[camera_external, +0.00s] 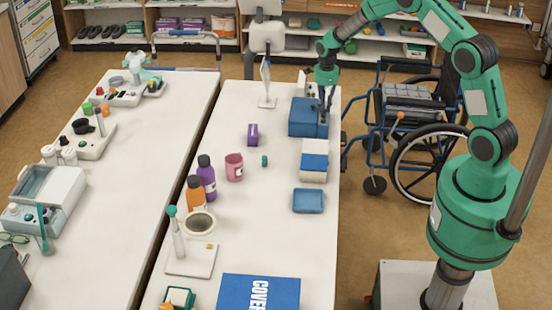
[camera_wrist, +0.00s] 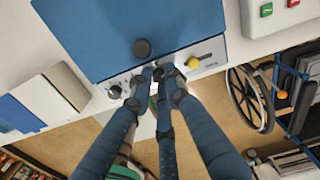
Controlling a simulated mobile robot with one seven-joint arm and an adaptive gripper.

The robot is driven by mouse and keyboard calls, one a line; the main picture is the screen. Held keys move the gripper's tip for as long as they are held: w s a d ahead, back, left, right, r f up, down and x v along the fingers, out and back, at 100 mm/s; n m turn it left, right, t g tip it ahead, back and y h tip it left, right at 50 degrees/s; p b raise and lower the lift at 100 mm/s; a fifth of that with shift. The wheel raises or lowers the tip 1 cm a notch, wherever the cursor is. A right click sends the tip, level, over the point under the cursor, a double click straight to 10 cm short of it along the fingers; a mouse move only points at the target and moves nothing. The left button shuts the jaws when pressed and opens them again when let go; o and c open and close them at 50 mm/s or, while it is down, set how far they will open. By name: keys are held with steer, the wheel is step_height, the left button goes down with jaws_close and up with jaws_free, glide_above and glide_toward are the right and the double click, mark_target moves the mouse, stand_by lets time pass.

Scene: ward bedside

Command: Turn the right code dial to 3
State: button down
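A blue box (camera_external: 308,117) stands at the right edge of the long white table. The fingers hide that part, so contact and the dial readings cannot be told. The gripper (camera_external: 325,108) reaches down at the box's right side.
A blue-and-white box (camera_external: 314,161) and a blue tray (camera_external: 308,201) stand nearer on the table. A purple box (camera_external: 252,134) and a pink mug (camera_external: 234,167) are to the left. A wheelchair (camera_external: 408,125) stands right of the table. A white device (camera_wrist: 275,22) is beside the blue box.

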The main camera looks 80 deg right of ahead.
steer(key=shift+m+p, duration=0.3)
steer(key=shift+m, duration=1.1)
steer(key=c, duration=1.9)
jaws_free()
steer(key=shift+c, duration=0.2)
steer(key=shift+n, duration=0.4)
